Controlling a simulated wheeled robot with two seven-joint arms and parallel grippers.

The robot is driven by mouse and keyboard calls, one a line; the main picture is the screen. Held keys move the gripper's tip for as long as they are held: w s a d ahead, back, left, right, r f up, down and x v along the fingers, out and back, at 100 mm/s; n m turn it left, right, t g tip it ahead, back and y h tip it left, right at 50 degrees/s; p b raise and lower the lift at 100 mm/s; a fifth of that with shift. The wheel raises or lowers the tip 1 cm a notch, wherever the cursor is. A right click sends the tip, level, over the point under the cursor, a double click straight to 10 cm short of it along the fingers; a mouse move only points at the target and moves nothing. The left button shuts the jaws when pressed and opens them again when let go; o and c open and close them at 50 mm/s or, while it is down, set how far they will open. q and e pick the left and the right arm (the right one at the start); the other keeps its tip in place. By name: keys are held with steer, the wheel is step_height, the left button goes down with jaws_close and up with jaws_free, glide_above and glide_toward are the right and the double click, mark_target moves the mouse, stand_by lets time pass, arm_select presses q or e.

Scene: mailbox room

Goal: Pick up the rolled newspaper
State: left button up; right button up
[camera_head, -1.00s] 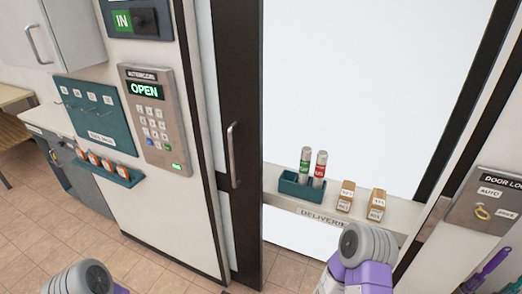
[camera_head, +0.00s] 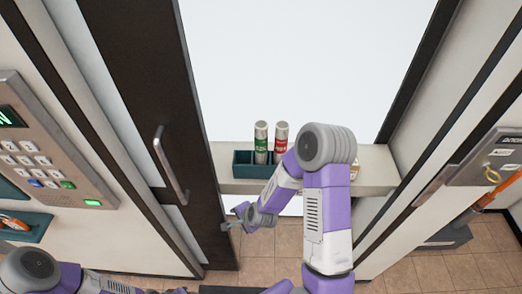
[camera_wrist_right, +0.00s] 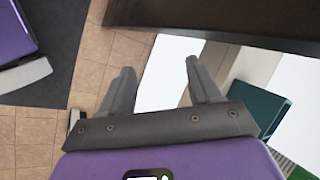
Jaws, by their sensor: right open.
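Two upright rolls stand in a teal holder (camera_head: 243,165) on the delivery shelf: a green-labelled roll (camera_head: 261,147) and a red-labelled roll (camera_head: 281,140). They look like rolled newspapers. My right arm partly hides the holder's right side. My right gripper (camera_head: 230,225) is open and empty, in front of and below the shelf, left of the holder and near the sliding door's edge. In the right wrist view its two fingers (camera_wrist_right: 163,75) are spread apart with nothing between them, and the teal holder (camera_wrist_right: 257,108) shows at the right. My left arm enters at bottom left; its gripper is not visible.
The dark door (camera_head: 150,100) with its vertical handle (camera_head: 170,165) is close to my right gripper. A keypad panel (camera_head: 40,150) is at left and a door-lock panel (camera_head: 490,160) at right.

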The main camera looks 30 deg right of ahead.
mark_target(262, 137)
steer(key=w+d+r+m+t+h, duration=0.2)
steer(key=w+d+r+m, duration=0.1)
steer(key=d+r+m, duration=0.2)
steer(key=w+d+r+m+t+h+b, duration=0.1)
steer(key=w+d+r+m, duration=0.3)
steer(key=r+m, duration=0.5)
steer(key=w+d+r+m+t+h+b, duration=0.1)
steer(key=w+d+r+m+t+h, duration=0.2)
steer(key=d+r+m, duration=0.3)
steer(key=shift+w+d+r+m+h, duration=0.2)
steer(key=shift+r+m, duration=0.2)
steer(key=shift+m, duration=0.55)
steer(key=shift+w+d+r+m+h, duration=0.2)
steer(key=shift+r+m, duration=0.15)
steer(key=shift+m, duration=0.6)
steer(key=x, duration=0.7)
steer(key=shift+w+d, duration=0.1)
steer(key=shift+w, duration=0.1)
steer(key=c, duration=1.1)
